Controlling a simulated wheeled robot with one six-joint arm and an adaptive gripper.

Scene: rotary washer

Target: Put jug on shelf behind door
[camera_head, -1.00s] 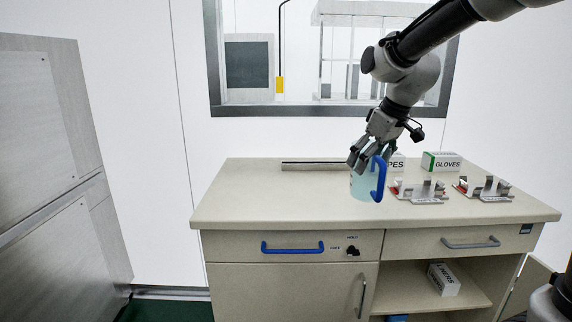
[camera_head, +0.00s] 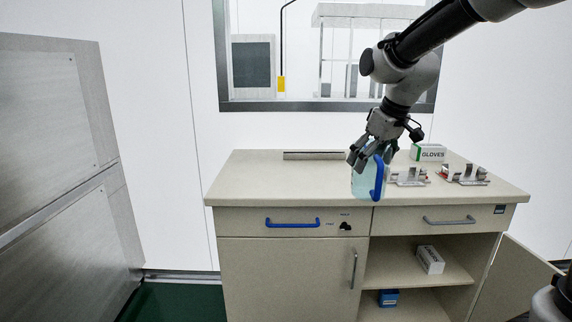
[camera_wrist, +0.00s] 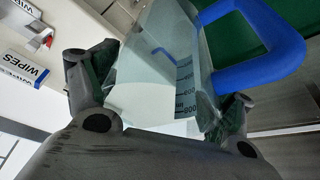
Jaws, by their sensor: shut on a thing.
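The jug (camera_head: 364,184) is clear pale blue with a blue handle. My gripper (camera_head: 366,156) is shut on it from above and holds it in front of the cabinet's top edge in the head view. In the wrist view the jug (camera_wrist: 160,75) sits between both fingers (camera_wrist: 165,95), with its handle at the upper right and volume marks on its wall. The right-hand cabinet door (camera_head: 512,283) stands open. Behind it are an upper shelf (camera_head: 400,272) and a lower shelf (camera_head: 425,310).
The countertop (camera_head: 265,180) bears a GLOVES box (camera_head: 429,152) and metal racks (camera_head: 465,175). A white box (camera_head: 430,260) stands on the upper shelf and a blue box (camera_head: 388,298) on the lower one. The left door (camera_head: 285,280) is shut. Upper shelf room is free left of the white box.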

